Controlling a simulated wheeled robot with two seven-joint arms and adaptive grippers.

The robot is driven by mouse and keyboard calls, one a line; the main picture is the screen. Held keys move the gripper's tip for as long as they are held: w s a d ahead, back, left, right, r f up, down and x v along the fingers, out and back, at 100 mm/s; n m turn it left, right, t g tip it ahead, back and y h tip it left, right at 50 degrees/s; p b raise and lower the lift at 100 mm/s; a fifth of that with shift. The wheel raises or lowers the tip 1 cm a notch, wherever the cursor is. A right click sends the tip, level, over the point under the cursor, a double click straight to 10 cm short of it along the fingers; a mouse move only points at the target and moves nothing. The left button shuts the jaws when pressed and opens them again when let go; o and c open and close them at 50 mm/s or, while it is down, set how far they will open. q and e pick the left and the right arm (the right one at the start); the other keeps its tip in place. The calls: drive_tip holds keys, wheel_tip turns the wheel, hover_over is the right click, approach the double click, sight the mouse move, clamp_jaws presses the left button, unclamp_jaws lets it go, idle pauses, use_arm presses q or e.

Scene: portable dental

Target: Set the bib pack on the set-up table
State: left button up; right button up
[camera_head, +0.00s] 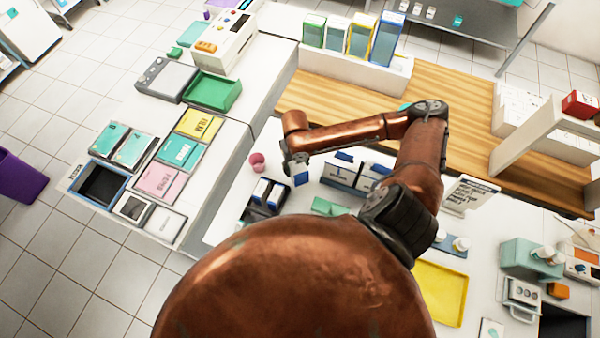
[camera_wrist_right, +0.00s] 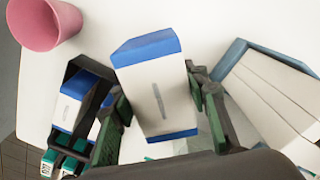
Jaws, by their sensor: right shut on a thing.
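A white pack with blue ends (camera_wrist_right: 158,92), which I take for the bib pack, is between the fingers of my right gripper (camera_wrist_right: 160,98). The gripper is shut on it. In the head view the pack's blue end (camera_head: 301,179) shows just below my right gripper (camera_head: 297,164), over the white table (camera_head: 228,222). In the wrist view a black holder (camera_wrist_right: 78,72) with similar blue-and-white packs is left of it. Its lettering is too small to read. I cannot tell which surface is the set-up table. My left gripper is not in view.
A pink cup (camera_head: 257,162) stands near the black holder (camera_head: 255,208). A yellow tray (camera_head: 440,290) lies at right. My arm hides part of the table.

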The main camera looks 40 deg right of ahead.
drive_tip(key=shift+f, duration=2.4)
drive_tip(key=o, duration=1.2)
drive_tip(key=shift+f, duration=0.1)
wheel_tip(320, 180, up, 12)
drive_tip(key=shift+r, duration=0.15)
